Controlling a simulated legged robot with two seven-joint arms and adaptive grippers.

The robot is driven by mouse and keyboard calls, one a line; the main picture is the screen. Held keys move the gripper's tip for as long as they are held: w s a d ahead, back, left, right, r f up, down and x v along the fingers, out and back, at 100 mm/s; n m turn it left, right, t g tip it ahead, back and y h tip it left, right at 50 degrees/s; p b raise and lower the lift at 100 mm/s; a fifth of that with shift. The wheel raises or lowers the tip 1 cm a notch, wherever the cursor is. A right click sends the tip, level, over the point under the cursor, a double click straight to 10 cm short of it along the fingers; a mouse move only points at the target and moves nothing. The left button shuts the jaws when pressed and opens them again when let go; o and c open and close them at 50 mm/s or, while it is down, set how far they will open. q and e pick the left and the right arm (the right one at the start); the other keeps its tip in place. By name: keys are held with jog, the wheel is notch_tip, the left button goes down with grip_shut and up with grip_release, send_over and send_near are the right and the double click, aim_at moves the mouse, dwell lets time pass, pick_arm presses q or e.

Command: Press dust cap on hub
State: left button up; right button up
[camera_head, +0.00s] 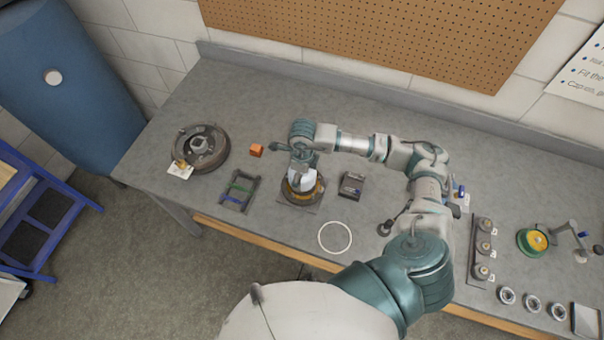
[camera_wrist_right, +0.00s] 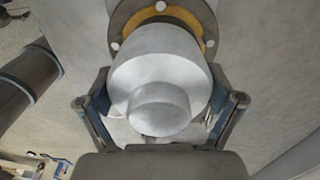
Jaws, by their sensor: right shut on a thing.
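The hub (camera_head: 290,197) is a dark round part with an orange-yellow ring, standing on a plate on the workbench. The dust cap (camera_wrist_right: 162,70) is a smooth light-grey stepped cylinder with a smaller round end. My right gripper (camera_head: 302,168) is above the hub with its two fingers shut on the cap's sides. In the wrist view, the hub's flange with its yellow ring (camera_wrist_right: 209,46) shows right behind the cap. The cap covers the hub's middle, so I cannot tell whether it touches or is seated. My left gripper is not in view.
Left on the bench are a brake drum (camera_head: 203,148), an orange cube (camera_head: 256,150) and a dark rack (camera_head: 239,190). A small dark box (camera_head: 351,185) is right of the hub, a white ring (camera_head: 335,237) in front. Several parts lie at right. A pegboard (camera_head: 400,35) is behind.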

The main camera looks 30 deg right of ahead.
jog(key=shift+a, duration=0.6)
jog(key=shift+f+b, duration=0.1)
jog(key=shift+b, duration=0.3)
jog(key=shift+d, duration=0.5)
jog(key=shift+d+f, duration=0.1)
jog(key=shift+d, duration=0.05)
jog(key=shift+a, duration=0.3)
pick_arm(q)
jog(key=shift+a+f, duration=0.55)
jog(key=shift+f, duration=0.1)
pick_arm(e)
jog(key=shift+d, duration=0.1)
